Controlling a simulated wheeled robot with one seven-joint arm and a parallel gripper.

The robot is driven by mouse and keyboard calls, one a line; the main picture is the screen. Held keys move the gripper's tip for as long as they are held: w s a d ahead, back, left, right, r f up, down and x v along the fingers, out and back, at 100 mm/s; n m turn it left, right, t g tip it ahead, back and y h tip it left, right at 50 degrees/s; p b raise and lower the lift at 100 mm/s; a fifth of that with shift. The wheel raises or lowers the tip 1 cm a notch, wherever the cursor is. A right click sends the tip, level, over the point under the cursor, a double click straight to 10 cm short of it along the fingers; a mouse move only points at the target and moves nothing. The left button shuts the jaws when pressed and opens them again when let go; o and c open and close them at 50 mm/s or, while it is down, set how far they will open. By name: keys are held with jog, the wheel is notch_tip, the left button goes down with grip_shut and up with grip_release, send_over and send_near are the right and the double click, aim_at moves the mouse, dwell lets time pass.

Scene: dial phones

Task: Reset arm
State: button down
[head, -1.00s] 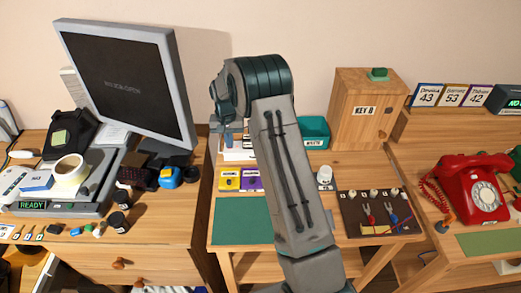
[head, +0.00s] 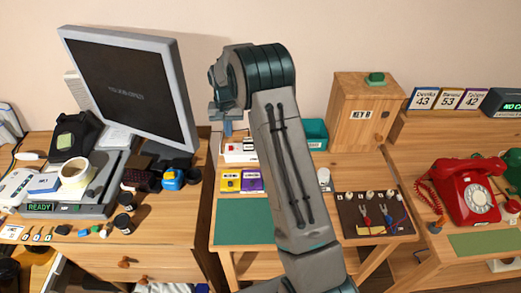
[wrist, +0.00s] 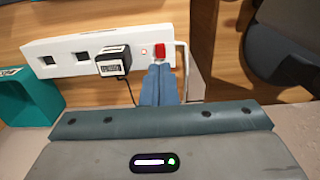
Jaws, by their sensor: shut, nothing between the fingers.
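My gripper (wrist: 158,84) shows in the wrist view with its two blue fingers together and nothing between them. Its fingertips are in front of a white power strip (wrist: 65,48), just below a red switch (wrist: 160,52); I cannot tell whether they touch it. In the head view my gripper (head: 228,128) points down over the back of the middle desk, left of my raised arm. The arm hides part of the desk behind it.
A black plug (wrist: 112,62) sits in the strip. A teal bin (head: 314,132) and a wooden cabinet (head: 357,112) stand right of the arm. A monitor (head: 125,88) stands left, a red dial phone (head: 466,192) right. The green mat (head: 242,222) is bare.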

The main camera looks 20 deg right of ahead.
dwell(0.4)
jog(key=s+r+n+t, duration=0.2)
jog(key=s+r, duration=1.4)
jog(key=s, duration=0.1)
jog(key=s+n+t, duration=0.1)
jog(key=s, duration=1.9)
jog(key=shift+r+n, duration=0.3)
